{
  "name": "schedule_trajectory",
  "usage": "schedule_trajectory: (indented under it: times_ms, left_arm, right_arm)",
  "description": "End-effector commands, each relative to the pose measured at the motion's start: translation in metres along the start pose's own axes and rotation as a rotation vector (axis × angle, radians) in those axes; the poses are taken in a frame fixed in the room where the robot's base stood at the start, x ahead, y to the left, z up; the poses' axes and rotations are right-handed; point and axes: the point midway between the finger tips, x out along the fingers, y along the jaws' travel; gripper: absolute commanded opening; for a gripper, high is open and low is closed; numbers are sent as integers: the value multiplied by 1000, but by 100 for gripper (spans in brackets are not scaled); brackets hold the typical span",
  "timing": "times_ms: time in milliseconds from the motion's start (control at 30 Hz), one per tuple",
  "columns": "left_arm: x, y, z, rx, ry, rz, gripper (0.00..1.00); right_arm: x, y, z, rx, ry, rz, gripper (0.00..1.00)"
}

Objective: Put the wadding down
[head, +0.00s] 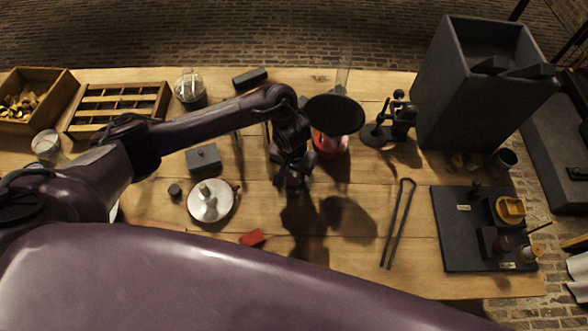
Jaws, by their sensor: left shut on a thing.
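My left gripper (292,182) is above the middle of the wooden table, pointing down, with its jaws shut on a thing. What it holds is small and dark in this view and mostly hidden by the fingers; I take it to be the wadding, but cannot make out its shape. The gripper's shadow falls on bare wood just below it in the picture. My right gripper is not in view.
A red-based lamp with black shade (335,114) stands close behind. Tongs (397,225) and a black board (455,240) lie right. Bare wood (340,245) lies between.

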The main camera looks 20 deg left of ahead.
Motion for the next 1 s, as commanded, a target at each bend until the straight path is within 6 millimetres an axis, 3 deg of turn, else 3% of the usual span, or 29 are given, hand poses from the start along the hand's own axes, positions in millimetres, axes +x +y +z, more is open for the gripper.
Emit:
schedule_trajectory:
  times_ms: [167,200,367,733,867,1000]
  left_arm:
    - [3,0,0,0,0,1,12]
    - [3,0,0,0,1,1,40]
    - [3,0,0,0,1,0,59]
    - [-5,0,-1,0,1,1,59]
    - [-26,1,-1,2,3,2,59]
    - [-62,-1,-2,2,5,-2,59]
  right_arm:
    - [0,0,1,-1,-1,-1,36]
    - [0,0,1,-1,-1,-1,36]
    - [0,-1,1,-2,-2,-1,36]
    - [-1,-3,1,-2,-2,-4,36]
    - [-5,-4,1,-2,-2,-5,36]
    - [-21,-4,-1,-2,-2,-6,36]
